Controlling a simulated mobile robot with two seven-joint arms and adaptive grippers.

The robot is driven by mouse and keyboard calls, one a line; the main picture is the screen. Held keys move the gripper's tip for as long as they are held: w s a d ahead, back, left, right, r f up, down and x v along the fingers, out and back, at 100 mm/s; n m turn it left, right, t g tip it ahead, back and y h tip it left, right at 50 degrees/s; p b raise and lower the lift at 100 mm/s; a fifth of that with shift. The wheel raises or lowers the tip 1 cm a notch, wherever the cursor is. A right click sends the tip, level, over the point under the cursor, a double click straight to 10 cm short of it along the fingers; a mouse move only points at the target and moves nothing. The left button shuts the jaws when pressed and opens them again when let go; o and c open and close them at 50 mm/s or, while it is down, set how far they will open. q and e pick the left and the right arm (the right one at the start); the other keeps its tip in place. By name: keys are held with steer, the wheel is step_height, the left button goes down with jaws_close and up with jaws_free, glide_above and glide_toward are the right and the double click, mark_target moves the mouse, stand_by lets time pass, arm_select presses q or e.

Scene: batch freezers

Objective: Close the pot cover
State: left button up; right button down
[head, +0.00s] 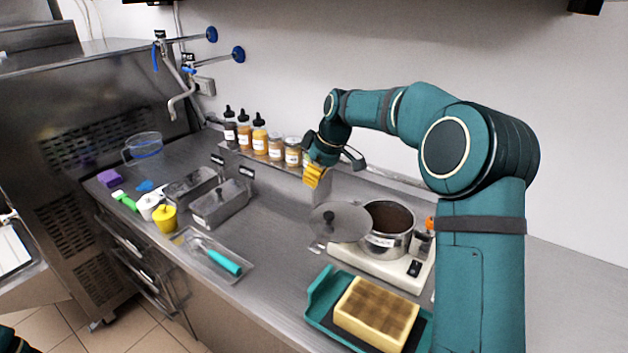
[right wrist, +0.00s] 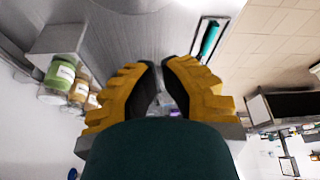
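The pot (head: 398,243) is a steel pot with a label and dark brown contents, standing open on a white hot plate. The pot cover (head: 350,225) is a grey disc with a dark knob. It is off the pot's mouth, just left of the pot; I cannot tell whether it touches the rim. My right gripper (head: 314,176), with yellow fingers, hangs above and left of the cover, apart from it. In the right wrist view its fingertips (right wrist: 160,68) show a gap with nothing held.
A white hot plate (head: 354,259) is under the pot. A teal tray (head: 317,295) with a yellow block (head: 378,312) is in front. Several bottles and jars (head: 260,138) line the shelf behind the gripper. Steel containers (head: 222,205) and a clear tray (head: 185,238) are further left.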

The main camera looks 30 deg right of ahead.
mark_target(315, 218)
steer(key=f, duration=0.8)
steer(key=shift+s+d+b, duration=0.3)
steer(key=shift+s+b, duration=0.05)
steer(key=shift+s, duration=0.05)
steer(key=shift+f, duration=0.15)
steer(key=shift+s+d, duration=0.1)
steer(key=shift+s, duration=0.05)
steer(key=shift+s+n, duration=0.3)
